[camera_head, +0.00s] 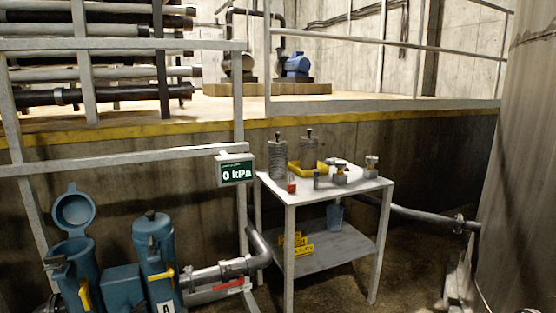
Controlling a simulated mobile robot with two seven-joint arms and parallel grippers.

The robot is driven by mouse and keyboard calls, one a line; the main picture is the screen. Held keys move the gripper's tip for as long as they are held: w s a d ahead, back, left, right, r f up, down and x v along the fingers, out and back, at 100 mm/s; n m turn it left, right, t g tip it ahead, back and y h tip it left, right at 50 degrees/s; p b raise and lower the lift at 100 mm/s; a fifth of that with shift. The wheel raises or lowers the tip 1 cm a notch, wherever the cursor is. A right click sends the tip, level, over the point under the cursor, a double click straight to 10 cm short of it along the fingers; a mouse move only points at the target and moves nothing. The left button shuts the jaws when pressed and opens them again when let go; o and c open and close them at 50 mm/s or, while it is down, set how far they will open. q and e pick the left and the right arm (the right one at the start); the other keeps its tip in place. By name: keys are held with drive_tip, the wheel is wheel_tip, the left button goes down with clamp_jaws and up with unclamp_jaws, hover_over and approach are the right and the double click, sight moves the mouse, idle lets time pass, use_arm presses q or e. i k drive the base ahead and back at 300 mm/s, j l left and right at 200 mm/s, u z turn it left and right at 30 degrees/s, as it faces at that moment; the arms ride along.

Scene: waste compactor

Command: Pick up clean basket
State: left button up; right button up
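Two upright cylindrical mesh baskets with knobbed tops stand at the white table. One grey basket (277,158) is at the table's back left corner. The other, darker basket (309,150) stands in or just behind a yellow tray (296,171). Both look grey; I cannot tell for sure from this distance which one is clean. Neither of my grippers is in view.
The white table (325,188) also holds a small red item (291,184) and several small metal fittings. Its lower shelf (322,262) holds yellow signs and a blue cup. Blue strainer housings (153,250), one lid open, stand left. A large tank (520,150) is right.

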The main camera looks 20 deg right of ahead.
sight(277, 148)
drive_tip(key=i+l, duration=0.25)
drive_tip(key=l, duration=0.15)
drive_tip(key=i+l, duration=0.25)
drive_tip(key=l, duration=0.15)
drive_tip(key=i+l, duration=0.25)
drive_tip(key=l, duration=0.2)
drive_tip(key=i+l, duration=0.2)
drive_tip(key=l, duration=0.2)
